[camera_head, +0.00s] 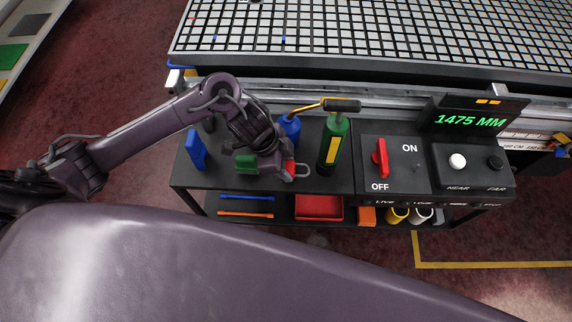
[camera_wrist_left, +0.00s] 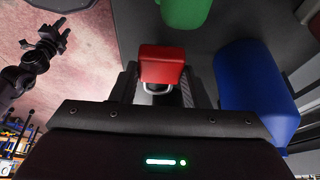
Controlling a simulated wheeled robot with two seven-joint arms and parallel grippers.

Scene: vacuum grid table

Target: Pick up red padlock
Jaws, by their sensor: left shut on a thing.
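The red padlock (camera_head: 289,167) shows in the head view at the tip of my left gripper (camera_head: 284,168), with its pale shackle pointing right. It also shows in the left wrist view (camera_wrist_left: 163,64) between the two dark fingers of my left gripper (camera_wrist_left: 163,85). The gripper is shut on it. The padlock is over the black top shelf (camera_head: 340,183); I cannot tell whether it still touches the shelf. My right gripper is not clearly shown in the head view.
A green bottle with a pump handle (camera_head: 333,146) stands close right of the gripper. A blue bottle (camera_head: 290,130) stands behind, a blue block (camera_head: 195,149) left, a green object (camera_head: 245,163) beside the wrist. A red switch panel (camera_head: 392,163) is further right. The grid table (camera_head: 380,30) lies behind.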

